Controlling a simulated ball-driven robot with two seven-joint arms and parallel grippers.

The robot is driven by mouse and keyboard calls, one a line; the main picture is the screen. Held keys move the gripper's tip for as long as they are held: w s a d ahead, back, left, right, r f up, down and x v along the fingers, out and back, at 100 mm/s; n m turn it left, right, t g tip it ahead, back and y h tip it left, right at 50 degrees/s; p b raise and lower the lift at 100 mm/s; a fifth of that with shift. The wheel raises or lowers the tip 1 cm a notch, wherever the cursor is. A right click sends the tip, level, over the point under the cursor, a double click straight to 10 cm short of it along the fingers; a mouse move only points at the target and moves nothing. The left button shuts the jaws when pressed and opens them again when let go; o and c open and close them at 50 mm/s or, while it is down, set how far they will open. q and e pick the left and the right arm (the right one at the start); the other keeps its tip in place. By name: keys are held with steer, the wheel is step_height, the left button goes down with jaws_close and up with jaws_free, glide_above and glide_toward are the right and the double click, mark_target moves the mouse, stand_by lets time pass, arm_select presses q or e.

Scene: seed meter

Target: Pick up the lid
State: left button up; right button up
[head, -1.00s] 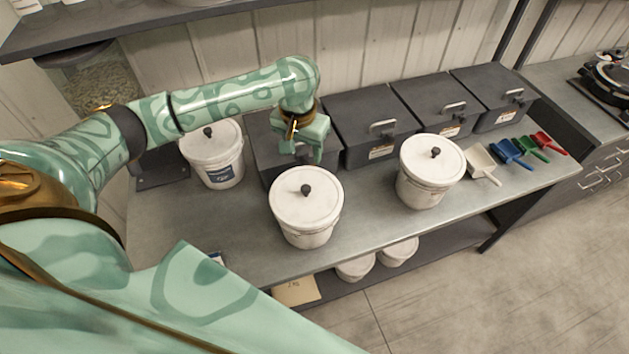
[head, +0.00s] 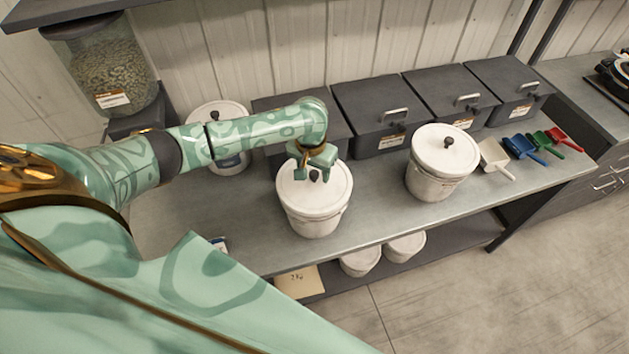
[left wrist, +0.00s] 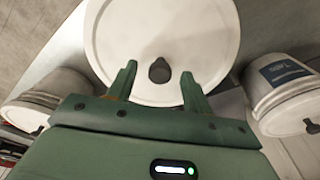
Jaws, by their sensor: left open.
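A white lid (head: 326,199) with a dark round knob (head: 315,175) sits on a white bucket (head: 314,225) in the middle of the bench. My left gripper (head: 314,173) is open right above this lid, with its fingers near the knob. In the left wrist view the lid (left wrist: 160,35) fills the top centre, and the knob (left wrist: 160,70) shows between the two open fingertips of the gripper (left wrist: 158,85). Nothing is held. I cannot tell whether the fingers touch the lid. My right gripper is not in view.
A lidded bucket (head: 440,165) stands to the right and another (head: 219,125) at the back left, partly behind my arm. Dark bins (head: 379,117) line the wall. Coloured scoops (head: 521,148) lie at the right. A seed hopper (head: 104,75) stands at the far left.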

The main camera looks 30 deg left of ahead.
arm_select(q)
steer(key=shift+r, duration=0.1)
steer(key=c, duration=1.1)
